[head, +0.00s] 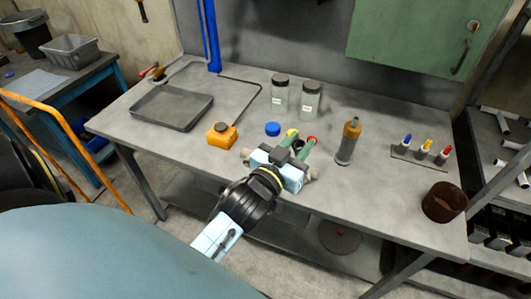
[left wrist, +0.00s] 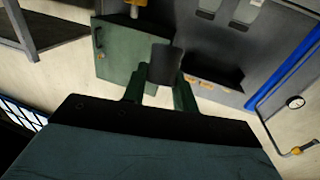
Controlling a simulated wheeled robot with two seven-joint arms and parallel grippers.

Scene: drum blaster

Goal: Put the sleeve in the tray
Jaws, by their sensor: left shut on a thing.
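My left gripper (head: 301,146) is over the front middle of the grey workbench, its green fingers pointing away from me. In the left wrist view the gripper (left wrist: 160,88) is shut on a dark grey cylindrical sleeve (left wrist: 166,63), held between the fingertips. In the head view the sleeve is small and mostly hidden among the fingers. The grey shallow tray (head: 173,107) lies at the bench's back left, left of the gripper and apart from it. Its visible floor is empty. My right gripper is not in view.
Two clear jars (head: 311,100) stand behind the gripper, near a blue cap (head: 272,129). An amber-topped cylinder (head: 348,142) is close on the right. A brown cup (head: 444,202) sits front right.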

